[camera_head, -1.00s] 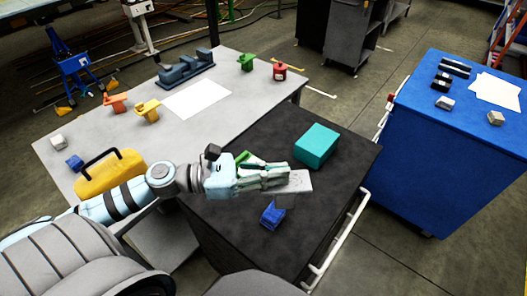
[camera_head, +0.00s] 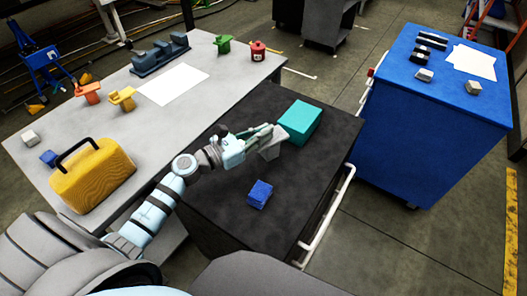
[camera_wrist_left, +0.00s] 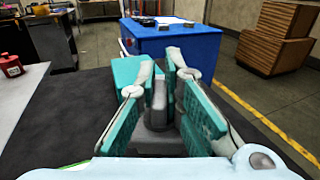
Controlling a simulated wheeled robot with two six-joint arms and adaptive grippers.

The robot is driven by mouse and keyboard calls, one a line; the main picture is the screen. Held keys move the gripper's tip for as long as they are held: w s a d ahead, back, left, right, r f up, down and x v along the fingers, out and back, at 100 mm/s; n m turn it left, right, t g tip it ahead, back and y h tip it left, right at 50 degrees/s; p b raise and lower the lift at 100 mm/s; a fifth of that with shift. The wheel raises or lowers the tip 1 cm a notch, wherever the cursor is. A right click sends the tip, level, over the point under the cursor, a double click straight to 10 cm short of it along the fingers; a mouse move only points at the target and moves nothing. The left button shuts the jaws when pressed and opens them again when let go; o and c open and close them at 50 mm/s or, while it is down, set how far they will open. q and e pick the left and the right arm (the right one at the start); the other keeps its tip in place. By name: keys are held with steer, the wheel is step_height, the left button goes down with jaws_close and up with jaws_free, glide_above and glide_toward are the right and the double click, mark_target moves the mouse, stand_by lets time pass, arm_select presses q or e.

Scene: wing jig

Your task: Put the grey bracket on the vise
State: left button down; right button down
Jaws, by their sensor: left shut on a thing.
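My left gripper (camera_head: 262,135) is over the black table and shut on the grey bracket (camera_head: 273,147). In the left wrist view the bracket (camera_wrist_left: 157,115) sits between the two green finger pads (camera_wrist_left: 160,92), partly hidden by them. In the head view the bracket hangs tilted in front of the teal box. A blue-grey, vise-like fixture (camera_head: 160,55) stands at the back of the light grey table, well away from the gripper; I take it to be the vise. My right gripper is not in view.
The teal box (camera_head: 300,122) and a blue block (camera_head: 260,194) are on the black table (camera_head: 220,235). The light grey table (camera_head: 110,115) carries a yellow toolbox (camera_head: 93,175), white paper (camera_head: 173,84) and several coloured parts. A blue cabinet (camera_head: 430,130) stands at right.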

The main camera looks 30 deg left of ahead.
mark_target(270, 150)
arm_select(q)
step_height(270, 150, down, 4)
steer(key=shift+f+b, duration=0.1)
steer(key=shift+b, duration=0.75)
steer(key=shift+f, duration=0.15)
steer(key=c, duration=1.7)
jaws_free()
